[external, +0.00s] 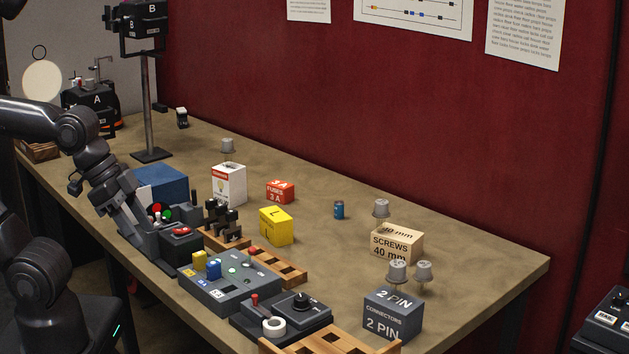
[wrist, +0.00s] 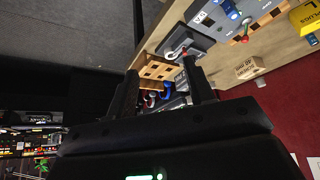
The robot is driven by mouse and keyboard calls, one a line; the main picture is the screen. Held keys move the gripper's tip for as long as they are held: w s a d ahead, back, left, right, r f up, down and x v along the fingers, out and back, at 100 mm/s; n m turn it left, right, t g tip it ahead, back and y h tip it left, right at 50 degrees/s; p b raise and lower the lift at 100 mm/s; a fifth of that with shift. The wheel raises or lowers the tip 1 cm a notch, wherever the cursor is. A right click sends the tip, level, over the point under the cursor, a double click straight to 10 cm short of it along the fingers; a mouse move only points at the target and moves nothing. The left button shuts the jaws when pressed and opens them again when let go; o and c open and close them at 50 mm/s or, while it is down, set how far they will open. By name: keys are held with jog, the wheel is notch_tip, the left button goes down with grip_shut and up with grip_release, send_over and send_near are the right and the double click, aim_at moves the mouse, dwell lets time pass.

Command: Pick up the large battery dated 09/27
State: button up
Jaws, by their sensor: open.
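A small blue cylinder (external: 339,210) stands upright on the table between the yellow box and the screws box in the external view. It may be a battery, but no date can be read on it. My gripper (wrist: 165,90) is open in the wrist view, with nothing visibly held between its two dark fingers. In the external view my arm reaches down at the left side of the table, well apart from the blue cylinder. Its fingertips are hard to make out there.
A yellow box (external: 276,226), a red fuses box (external: 280,191), a screws box (external: 397,243) and a connectors box (external: 391,315) stand on the table. Control boxes (external: 229,283) and wooden racks (external: 279,266) line the front edge. Grey capped pieces (external: 381,208) stand near the boxes.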

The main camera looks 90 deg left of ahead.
jog(key=w+a+r+n+y, duration=0.1)
jog(key=w+a+r, duration=0.25)
jog(key=w, duration=0.35)
jog(key=w+a+r+n, duration=0.1)
jog(key=w+a+r, duration=0.1)
jog(key=w+a, duration=0.4)
jog(key=n+g+y, duration=0.2)
jog(key=n, duration=0.4)
send_over(338, 202)
jog(key=s+d, duration=0.3)
notch_tip(338, 202, down, 15)
jog(key=x, duration=1.1)
jog(key=shift+s+a+f, duration=0.1)
jog(key=shift+a+f, duration=0.1)
jog(key=shift+a, duration=0.05)
jog(key=shift+c, duration=0.2)
